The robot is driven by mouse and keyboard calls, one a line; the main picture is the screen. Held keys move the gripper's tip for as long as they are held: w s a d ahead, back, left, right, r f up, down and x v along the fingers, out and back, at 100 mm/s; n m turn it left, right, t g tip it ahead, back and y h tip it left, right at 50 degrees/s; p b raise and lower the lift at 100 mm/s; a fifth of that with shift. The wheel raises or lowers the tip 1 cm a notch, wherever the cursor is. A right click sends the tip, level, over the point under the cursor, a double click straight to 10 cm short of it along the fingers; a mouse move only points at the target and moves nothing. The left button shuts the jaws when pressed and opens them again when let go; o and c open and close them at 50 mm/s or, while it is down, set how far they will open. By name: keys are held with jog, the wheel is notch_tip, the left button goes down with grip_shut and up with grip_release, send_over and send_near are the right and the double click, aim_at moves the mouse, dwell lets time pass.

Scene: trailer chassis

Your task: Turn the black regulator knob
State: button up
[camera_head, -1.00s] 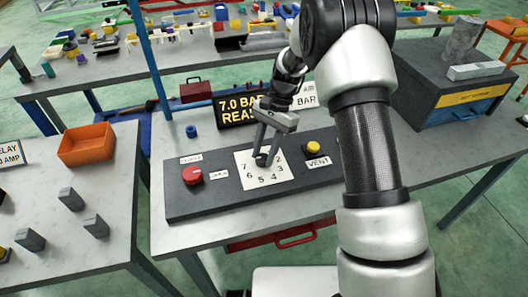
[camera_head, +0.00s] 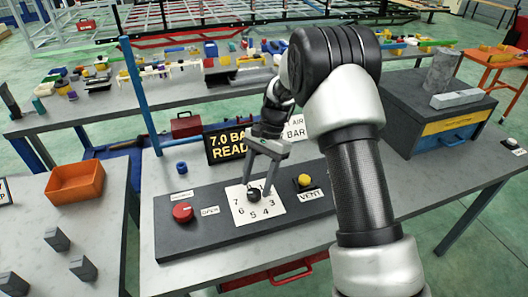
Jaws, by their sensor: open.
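The black regulator knob (camera_head: 254,194) stands at the middle of a white dial plate (camera_head: 272,212) with numbers around it. The plate lies on a dark panel (camera_head: 210,237) on the grey bench. My gripper (camera_head: 257,187) points down over the knob. Its two fingers are apart, with the tips close to the knob, one on each side. I cannot tell whether they touch it. A display sign (camera_head: 228,143) behind the panel shows "7.0 BA" and "READ"; my arm hides its right part.
On the panel, a red knob (camera_head: 183,212) sits left of the dial and a yellow button (camera_head: 304,181), labelled VENT, sits right. A blue cap (camera_head: 181,167) stands behind the panel. An orange bin (camera_head: 75,185) and grey blocks are on the left bench. A dark toolbox (camera_head: 430,115) stands at right.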

jog(key=v, duration=1.5)
jog(key=shift+w+d+r, duration=0.1)
jog(key=shift+r, duration=0.15)
jog(key=s+d+r+n+t+h+p, duration=0.1)
jog(key=s+d+r+n+t+p, duration=0.25)
jog(key=s+r, duration=0.9)
jog(key=s+d+n+t+h, duration=0.1)
jog(key=s+d+n+t, duration=0.1)
jog(key=s, duration=0.6)
jog(key=s+d+n+t, duration=0.2)
jog(key=s+d+t, duration=0.1)
jog(key=s, duration=0.5)
jog(key=shift+s+d+r+h, duration=0.25)
jog(key=shift+d+h, duration=0.15)
jog(key=shift+d, duration=0.2)
jog(key=shift+n+t, duration=0.25)
dwell(0.5)
